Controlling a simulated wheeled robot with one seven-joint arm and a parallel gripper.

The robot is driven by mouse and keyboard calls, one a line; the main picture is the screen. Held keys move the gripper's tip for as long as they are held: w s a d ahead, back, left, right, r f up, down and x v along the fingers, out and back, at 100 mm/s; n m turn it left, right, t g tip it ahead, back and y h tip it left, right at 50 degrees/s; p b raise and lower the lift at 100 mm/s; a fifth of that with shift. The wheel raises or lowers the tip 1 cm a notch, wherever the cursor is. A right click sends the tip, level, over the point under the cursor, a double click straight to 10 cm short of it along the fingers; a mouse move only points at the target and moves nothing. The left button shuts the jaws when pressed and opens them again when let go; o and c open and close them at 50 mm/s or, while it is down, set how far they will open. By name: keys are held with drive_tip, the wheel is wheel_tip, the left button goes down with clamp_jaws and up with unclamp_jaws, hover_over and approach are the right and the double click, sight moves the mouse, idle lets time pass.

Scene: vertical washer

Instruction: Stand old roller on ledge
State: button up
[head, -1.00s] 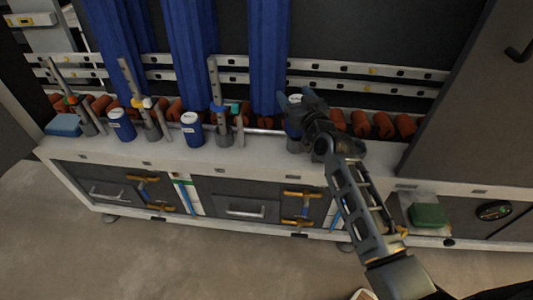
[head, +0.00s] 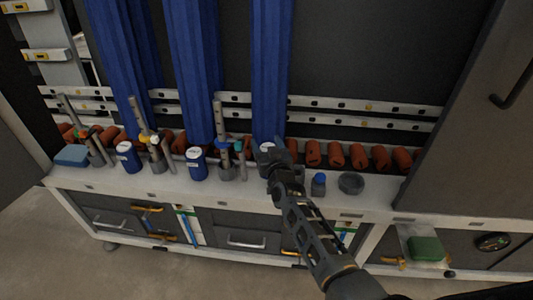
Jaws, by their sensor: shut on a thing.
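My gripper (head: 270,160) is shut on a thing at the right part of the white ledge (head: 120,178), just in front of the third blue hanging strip. The held thing, which I take as the old roller (head: 267,146), shows only a whitish top with a little blue. The gripper hides the rest, so I cannot tell whether its bottom touches the ledge. Two blue cylinders with white tops stand upright on the ledge to the left, one at the far left (head: 130,157) and one nearer (head: 196,164).
Upright metal tools in grey holders (head: 226,168) stand close left of my gripper. A small blue-capped bottle (head: 318,185) and a grey round dish (head: 351,183) sit on the right. A row of orange-brown rollers (head: 336,155) lies behind the ledge. A dark panel (head: 460,130) stands far right.

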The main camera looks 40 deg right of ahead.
drive_tip(key=shift+f+b, duration=1.2)
drive_tip(key=shift+f, duration=0.75)
drive_tip(key=shift+f, duration=0.2)
drive_tip(key=o, duration=1.5)
